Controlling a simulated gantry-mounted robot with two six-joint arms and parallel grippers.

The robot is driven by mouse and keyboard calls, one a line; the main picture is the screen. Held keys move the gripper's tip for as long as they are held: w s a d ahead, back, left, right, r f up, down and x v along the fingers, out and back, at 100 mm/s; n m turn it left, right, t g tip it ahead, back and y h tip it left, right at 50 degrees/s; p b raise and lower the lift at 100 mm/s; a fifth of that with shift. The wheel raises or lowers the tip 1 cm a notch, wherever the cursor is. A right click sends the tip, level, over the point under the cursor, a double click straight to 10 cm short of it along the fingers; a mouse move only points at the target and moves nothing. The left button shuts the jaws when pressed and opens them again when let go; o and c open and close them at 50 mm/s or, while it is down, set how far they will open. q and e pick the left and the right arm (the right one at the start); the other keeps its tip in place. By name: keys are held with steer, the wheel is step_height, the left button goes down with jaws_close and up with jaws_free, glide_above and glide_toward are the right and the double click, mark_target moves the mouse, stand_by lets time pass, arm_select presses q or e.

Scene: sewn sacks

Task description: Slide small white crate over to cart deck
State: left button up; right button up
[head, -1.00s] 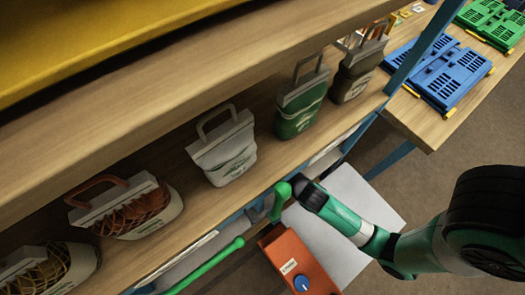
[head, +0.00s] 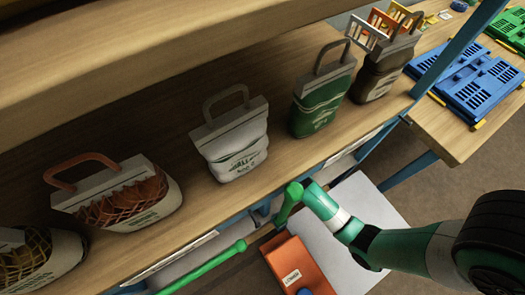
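A small white crate (head: 363,34) with slatted sides shows at the top of the head view, partly hidden by the sacks in front of it. It stands at the left of a row with an orange and a yellow crate. A flat pale panel (head: 377,208) lies low beyond the shelf edge and may be the cart deck; I cannot confirm it. My green arm comes in from the right and crosses over this panel, well below the crate. No gripper fingers of either arm can be made out.
Along the wooden shelf (head: 185,222) stand a brown sack (head: 378,75), a green sack (head: 318,103), a white sack (head: 238,150) and netted sacks at left. A red-orange box (head: 296,262) is below. Blue crates (head: 478,85) lie on the right table.

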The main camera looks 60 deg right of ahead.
jaws_close()
stand_by(1.3)
